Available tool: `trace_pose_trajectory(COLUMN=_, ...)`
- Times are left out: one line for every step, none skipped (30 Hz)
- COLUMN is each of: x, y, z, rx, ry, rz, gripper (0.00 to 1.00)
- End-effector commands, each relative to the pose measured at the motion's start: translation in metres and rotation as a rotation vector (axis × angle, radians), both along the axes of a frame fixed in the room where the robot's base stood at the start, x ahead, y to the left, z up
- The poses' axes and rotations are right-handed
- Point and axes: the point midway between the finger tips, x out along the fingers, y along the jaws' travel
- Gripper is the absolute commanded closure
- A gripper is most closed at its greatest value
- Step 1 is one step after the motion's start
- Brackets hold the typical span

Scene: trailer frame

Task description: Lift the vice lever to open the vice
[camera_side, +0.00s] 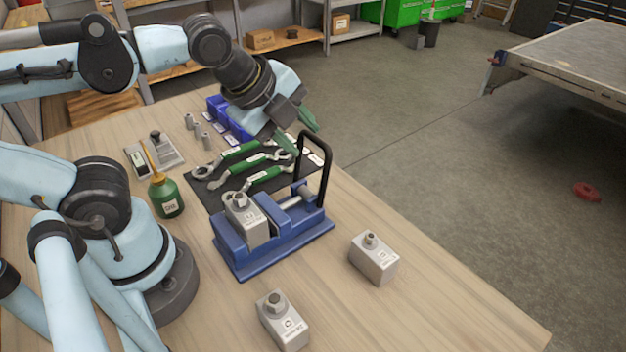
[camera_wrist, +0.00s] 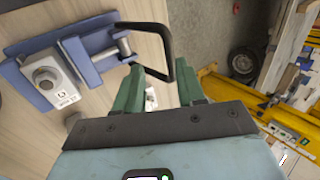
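The blue vice (camera_side: 275,255) sits on the wooden table, and it also shows at the upper left of the wrist view (camera_wrist: 85,62). A grey block with a nut (camera_side: 247,222) is in its jaws. The vice lever (camera_side: 327,165), a black U-shaped bar, stands upright at the vice's right end in the side view. My gripper (camera_side: 298,132), with green fingers, is close to the lever's top. In the wrist view, my gripper (camera_wrist: 161,68) is open, and part of the lever (camera_wrist: 162,35) shows between the fingertips. I cannot tell whether they touch.
Two grey blocks with nuts stand loose, one right of the vice (camera_side: 373,260) and one in front (camera_side: 284,322). Green-handled wrenches (camera_side: 255,160) lie on a black mat behind the vice. A green bottle (camera_side: 165,197) and blue bins (camera_side: 225,115) stand to the left and back.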

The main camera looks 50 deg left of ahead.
Motion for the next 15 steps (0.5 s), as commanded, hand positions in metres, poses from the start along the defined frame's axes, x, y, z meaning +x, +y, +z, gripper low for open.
trace_pose_trajectory(x=-0.004, y=0.000, z=0.004, rx=0.000, ry=0.000, rz=-0.001, gripper=0.61)
trace_pose_trajectory(x=-0.006, y=0.000, z=0.008, rx=0.000, ry=0.000, rz=-0.001, gripper=0.61)
trace_pose_trajectory(x=-0.008, y=0.000, z=0.012, rx=-0.002, ry=0.000, rz=-0.001, gripper=0.61)
trace_pose_trajectory(x=-0.011, y=-0.001, z=0.014, rx=-0.002, ry=0.000, rz=-0.001, gripper=0.61)
trace_pose_trajectory(x=-0.013, y=-0.001, z=0.017, rx=-0.002, ry=0.000, rz=-0.002, gripper=0.61)
trace_pose_trajectory(x=-0.016, y=-0.001, z=0.021, rx=-0.002, ry=0.000, rz=-0.003, gripper=0.61)
trace_pose_trajectory(x=-0.018, y=-0.001, z=0.024, rx=-0.003, ry=0.000, rz=-0.003, gripper=0.61)
trace_pose_trajectory(x=-0.018, y=-0.001, z=0.030, rx=-0.002, ry=0.000, rz=-0.003, gripper=0.61)
trace_pose_trajectory(x=-0.017, y=-0.001, z=0.038, rx=-0.002, ry=0.000, rz=-0.002, gripper=0.61)
trace_pose_trajectory(x=-0.017, y=-0.001, z=0.044, rx=-0.002, ry=0.000, rz=-0.002, gripper=0.61)
trace_pose_trajectory(x=-0.017, y=-0.001, z=0.049, rx=-0.002, ry=-0.001, rz=-0.002, gripper=0.61)
trace_pose_trajectory(x=-0.017, y=-0.001, z=0.057, rx=-0.002, ry=-0.001, rz=-0.002, gripper=0.61)
trace_pose_trajectory(x=-0.017, y=-0.001, z=0.062, rx=-0.002, ry=-0.001, rz=-0.002, gripper=0.61)
trace_pose_trajectory(x=-0.017, y=-0.001, z=0.066, rx=-0.002, ry=-0.001, rz=-0.002, gripper=0.61)
trace_pose_trajectory(x=-0.017, y=-0.001, z=0.072, rx=-0.002, ry=-0.001, rz=-0.002, gripper=0.61)
